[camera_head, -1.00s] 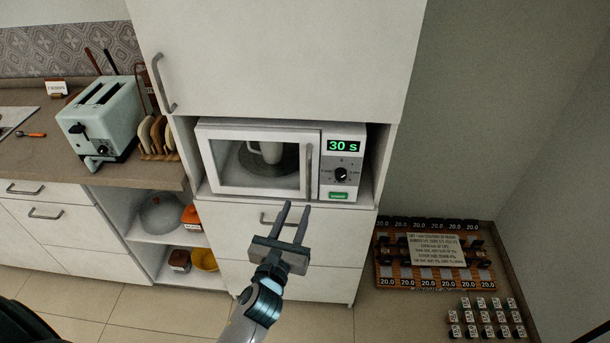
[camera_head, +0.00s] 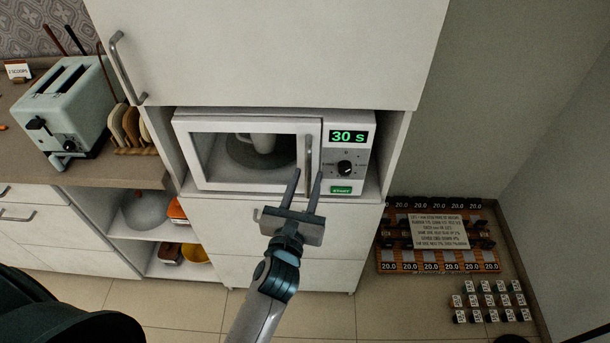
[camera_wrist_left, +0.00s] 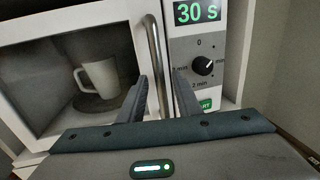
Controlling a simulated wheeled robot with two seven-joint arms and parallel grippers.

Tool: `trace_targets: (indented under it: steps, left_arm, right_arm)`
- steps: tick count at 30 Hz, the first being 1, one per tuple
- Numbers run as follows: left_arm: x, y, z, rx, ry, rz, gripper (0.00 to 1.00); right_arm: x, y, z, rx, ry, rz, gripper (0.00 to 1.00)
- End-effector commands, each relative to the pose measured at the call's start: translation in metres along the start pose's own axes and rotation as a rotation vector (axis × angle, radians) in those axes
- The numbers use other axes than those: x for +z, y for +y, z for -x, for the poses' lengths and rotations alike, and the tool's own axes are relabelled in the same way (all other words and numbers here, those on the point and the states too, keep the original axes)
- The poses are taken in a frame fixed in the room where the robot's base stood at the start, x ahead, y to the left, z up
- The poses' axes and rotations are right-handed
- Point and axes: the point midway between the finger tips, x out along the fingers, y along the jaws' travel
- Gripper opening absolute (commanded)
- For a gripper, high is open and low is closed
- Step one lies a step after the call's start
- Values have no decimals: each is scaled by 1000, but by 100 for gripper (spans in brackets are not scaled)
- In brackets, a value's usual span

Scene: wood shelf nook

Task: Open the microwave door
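The white microwave (camera_head: 220,117) sits in the cabinet nook with its door shut. Its vertical grey handle (camera_head: 308,158) is at the door's right edge, beside the control panel with a green "30 s" display. A white mug shows through the door window. My left gripper (camera_head: 305,178) is open and empty, in front of the handle's lower part. In the left wrist view, the handle (camera_wrist_left: 154,52) rises between the open fingers (camera_wrist_left: 160,92), nearer the left one; I cannot tell whether they touch it. My right gripper is not in view.
A pale green toaster (camera_head: 65,110) and a toast rack (camera_head: 130,128) stand on the left counter. A tall cabinet door (camera_head: 270,50) is above the microwave, and a drawer is below it. A rack of small items (camera_head: 440,240) is on the floor at right.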

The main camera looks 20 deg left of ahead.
Motion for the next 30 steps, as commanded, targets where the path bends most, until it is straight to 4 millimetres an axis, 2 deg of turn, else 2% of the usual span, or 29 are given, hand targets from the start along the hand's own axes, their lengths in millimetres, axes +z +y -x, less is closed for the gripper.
trace_targets:
  steps: [8, 12, 23, 30]
  left_arm:
    - [0, 0, 0, 0, 0, 0, 31]
    - [0, 0, 0, 0, 0, 0, 0]
    - [1, 0, 1, -10, 0, -2, 0]
    - [2, 0, 8, -57, 1, -5, 0]
  right_arm:
    - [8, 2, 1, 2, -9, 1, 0]
    - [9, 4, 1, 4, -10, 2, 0]
    - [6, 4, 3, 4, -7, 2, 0]
    - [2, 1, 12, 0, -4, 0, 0]
